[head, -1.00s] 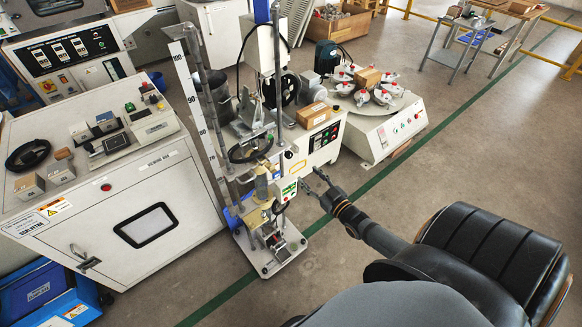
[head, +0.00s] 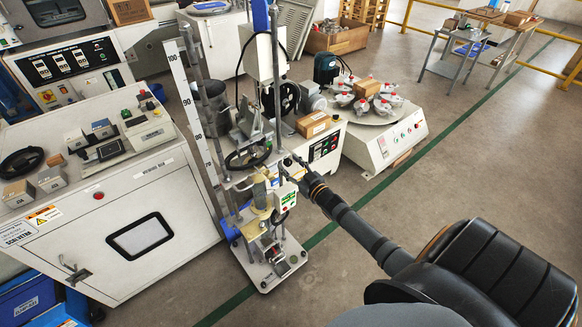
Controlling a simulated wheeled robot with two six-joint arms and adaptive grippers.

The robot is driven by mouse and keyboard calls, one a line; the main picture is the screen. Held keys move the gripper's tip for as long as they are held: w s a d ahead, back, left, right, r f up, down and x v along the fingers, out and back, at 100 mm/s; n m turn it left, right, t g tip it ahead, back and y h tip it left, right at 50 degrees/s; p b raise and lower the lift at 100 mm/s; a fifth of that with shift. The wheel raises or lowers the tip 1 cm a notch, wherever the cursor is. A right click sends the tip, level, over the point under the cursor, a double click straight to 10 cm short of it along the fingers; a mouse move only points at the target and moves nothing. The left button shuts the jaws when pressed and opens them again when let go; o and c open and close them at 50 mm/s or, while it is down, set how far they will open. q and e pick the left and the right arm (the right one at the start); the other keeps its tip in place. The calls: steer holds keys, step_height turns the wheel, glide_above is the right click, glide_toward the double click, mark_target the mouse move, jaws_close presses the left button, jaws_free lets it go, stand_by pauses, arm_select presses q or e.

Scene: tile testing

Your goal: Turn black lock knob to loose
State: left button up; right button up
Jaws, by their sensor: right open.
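The tall test stand (head: 272,272) with a scale and metal columns stands on the floor in the middle of the head view. A small dark knob-like part (head: 277,217) shows on it below the white display box (head: 285,196); I cannot tell for sure that it is the black lock knob. My right gripper (head: 285,166) is open beside the column, just above the display box, its fingers pointing left toward the stand. It seems to hold nothing. I cannot tell whether its fingertips touch the stand. My left gripper is out of view.
A white cabinet (head: 180,225) with a window and controls stands close on the left. A white machine with a round table (head: 402,146) stands behind to the right. A small box (head: 312,124) sits behind the stand. The floor (head: 480,180) to the right is clear.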

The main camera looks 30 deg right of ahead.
jaws_close()
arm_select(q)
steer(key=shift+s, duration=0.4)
